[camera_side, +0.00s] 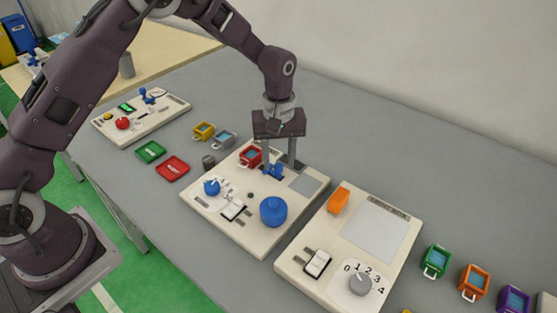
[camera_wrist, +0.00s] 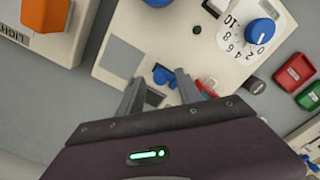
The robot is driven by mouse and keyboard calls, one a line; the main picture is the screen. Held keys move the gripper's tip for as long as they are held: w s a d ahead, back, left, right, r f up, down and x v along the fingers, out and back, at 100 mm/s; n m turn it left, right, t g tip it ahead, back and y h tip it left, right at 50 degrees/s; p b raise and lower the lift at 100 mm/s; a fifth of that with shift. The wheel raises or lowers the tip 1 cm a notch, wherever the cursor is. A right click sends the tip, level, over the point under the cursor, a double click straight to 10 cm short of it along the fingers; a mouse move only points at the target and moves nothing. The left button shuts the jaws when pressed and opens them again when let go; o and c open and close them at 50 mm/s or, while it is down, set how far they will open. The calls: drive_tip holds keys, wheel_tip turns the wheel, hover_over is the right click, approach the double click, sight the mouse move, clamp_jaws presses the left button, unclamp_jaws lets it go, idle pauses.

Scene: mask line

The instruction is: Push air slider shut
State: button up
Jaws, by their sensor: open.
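My gripper (camera_side: 279,167) is open, pointing down over the back part of the middle panel (camera_side: 222,229). A small blue handle (camera_side: 274,172) lies between or just beyond its fingertips; contact cannot be told. In the wrist view this blue handle (camera_wrist: 163,76) shows between the two fingers. The panel also has a white slider-like block (camera_side: 233,209) on dark tracks, a blue dial (camera_side: 212,187) with numbers, and a large blue round knob (camera_side: 273,211). No readable label shows which part is the air slider.
A red mug (camera_side: 250,156) stands at the panel's back edge, close to my gripper. A right panel (camera_side: 300,285) carries an orange block (camera_side: 339,199), a white switch (camera_side: 317,263) and a grey dial (camera_side: 359,284). Green (camera_side: 151,152) and red trays (camera_side: 172,168) lie left.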

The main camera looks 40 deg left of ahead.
drive_tip(key=shift+f, duration=0.55)
clamp_jaws()
drive_tip(key=shift+r, duration=0.1)
idle(0.9)
